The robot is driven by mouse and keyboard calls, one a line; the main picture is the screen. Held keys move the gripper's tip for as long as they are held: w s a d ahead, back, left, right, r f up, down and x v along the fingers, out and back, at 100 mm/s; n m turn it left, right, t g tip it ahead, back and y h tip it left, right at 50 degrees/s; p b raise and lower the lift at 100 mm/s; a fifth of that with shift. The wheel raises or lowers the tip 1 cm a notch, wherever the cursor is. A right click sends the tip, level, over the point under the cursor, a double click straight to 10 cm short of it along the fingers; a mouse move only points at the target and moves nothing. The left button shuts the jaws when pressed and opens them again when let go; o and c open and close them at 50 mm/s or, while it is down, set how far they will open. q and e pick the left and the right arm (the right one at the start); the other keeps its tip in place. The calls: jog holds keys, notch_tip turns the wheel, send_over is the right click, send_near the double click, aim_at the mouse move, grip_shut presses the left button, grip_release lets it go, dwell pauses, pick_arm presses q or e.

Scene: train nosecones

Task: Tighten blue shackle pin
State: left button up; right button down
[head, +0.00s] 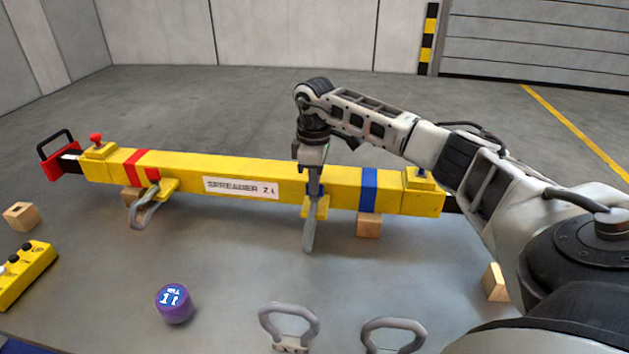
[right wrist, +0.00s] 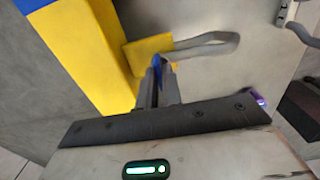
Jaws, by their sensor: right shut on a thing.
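The yellow spreader beam (head: 240,186) lies across the table. A grey shackle (head: 309,235) sits at the yellow lug below the beam's blue-banded half; it also shows in the right wrist view (right wrist: 215,42). My right gripper (head: 315,190) is over this lug, pointing down. In the right wrist view its fingers (right wrist: 158,72) are shut on the blue shackle pin (right wrist: 157,64), of which only a little shows between them. How far the pin is seated is hidden. My left gripper is not in view.
Another shackle (head: 146,208) is at the red-banded half. Two loose shackles (head: 289,322) (head: 394,332) lie at the front. A purple weight (head: 174,303) and a yellow control box (head: 27,270) are at front left. Wooden blocks (head: 368,225) stand under and around the beam.

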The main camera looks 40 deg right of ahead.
jog(key=shift+w+d+r, duration=0.15)
jog(key=shift+r, duration=0.15)
jog(key=c, duration=1.6)
grip_release()
jog(key=shift+o, duration=0.2)
jog(key=shift+f, duration=0.1)
notch_tip(320, 180, up, 16)
jog(key=shift+s, duration=0.2)
